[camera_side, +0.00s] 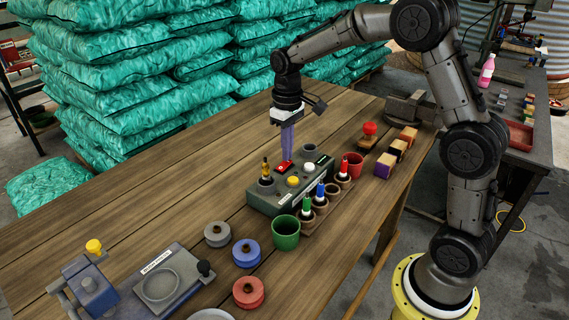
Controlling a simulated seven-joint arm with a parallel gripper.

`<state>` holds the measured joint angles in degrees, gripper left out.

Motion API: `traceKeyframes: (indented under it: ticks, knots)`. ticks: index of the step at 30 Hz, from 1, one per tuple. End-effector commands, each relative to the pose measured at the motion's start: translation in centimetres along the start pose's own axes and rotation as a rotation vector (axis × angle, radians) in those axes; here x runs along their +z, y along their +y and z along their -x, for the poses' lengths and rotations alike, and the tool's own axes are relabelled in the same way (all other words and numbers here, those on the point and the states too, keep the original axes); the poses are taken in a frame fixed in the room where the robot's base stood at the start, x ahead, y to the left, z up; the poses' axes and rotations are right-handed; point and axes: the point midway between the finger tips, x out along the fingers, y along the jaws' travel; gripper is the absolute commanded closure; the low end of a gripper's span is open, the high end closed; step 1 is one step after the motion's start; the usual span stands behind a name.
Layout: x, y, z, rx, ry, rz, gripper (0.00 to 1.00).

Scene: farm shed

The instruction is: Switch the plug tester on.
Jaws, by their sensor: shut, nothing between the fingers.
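The plug tester seems to be the grey-green box (272,203) in the middle of the wooden table. A red switch (284,168) with a small white mark sits on its top; its on or off position is too small to tell. A white knob (309,168) and a yellow knob (293,181) are beside it, with a dark socket at the box's left end. My gripper (287,158) points straight down, its purple fingers shut and empty. The fingertips are just above or at the red switch; I cannot tell whether they touch.
A wooden rack (322,208) of several coloured plugs stands close in front of the box. A green cup (286,232) and a red cup (354,164) are near it. Coloured spools (246,253) and a labelled grey device (160,283) lie front left. The table's back left is clear.

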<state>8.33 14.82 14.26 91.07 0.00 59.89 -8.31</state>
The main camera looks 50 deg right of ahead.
Motion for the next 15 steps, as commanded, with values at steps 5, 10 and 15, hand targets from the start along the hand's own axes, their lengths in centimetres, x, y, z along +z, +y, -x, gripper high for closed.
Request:
traceKeyframes:
  ticks: [5,10,15]
  knots:
    - [0.00,0.00,-0.27,0.000,0.000,0.000,1.00]
    - [-0.01,0.00,-0.49,0.000,0.000,0.000,1.00]
    - [0.00,0.00,-0.73,0.000,0.000,0.000,1.00]
